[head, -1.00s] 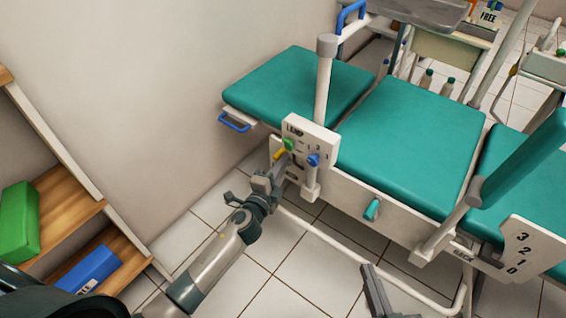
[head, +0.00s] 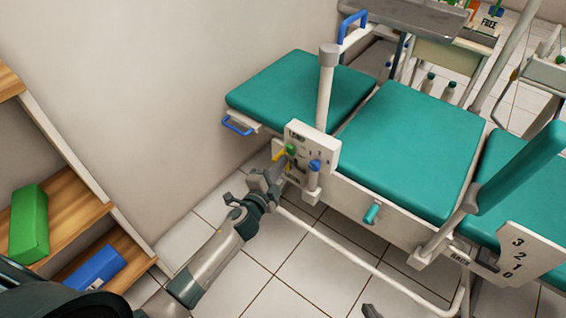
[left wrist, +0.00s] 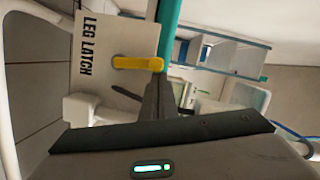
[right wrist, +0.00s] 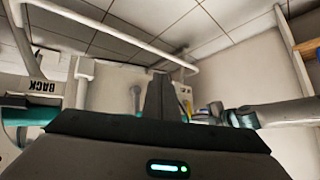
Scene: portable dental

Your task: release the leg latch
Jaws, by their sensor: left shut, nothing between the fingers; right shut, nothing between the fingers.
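The leg latch is a short yellow lever (head: 280,156) on a white panel (head: 326,150) at the side of the teal chair. In the left wrist view the lever (left wrist: 137,62) lies crosswise beside the panel's "LEG LATCH" label (left wrist: 88,45). My left gripper (head: 274,171) is shut and empty, its fingertips (left wrist: 158,78) right by the lever's free end. I cannot tell if they touch it. My right gripper (right wrist: 160,82) is shut and empty, low near the chair's frame. Only a tip of it shows at the head view's bottom edge (head: 371,311).
A green knob (head: 290,149) and a blue knob (head: 314,165) sit close to the lever. A white post (head: 326,85) rises behind the panel. A shelf (head: 70,205) with green and blue boxes stands left. Below the chair runs a white tube frame (head: 350,255).

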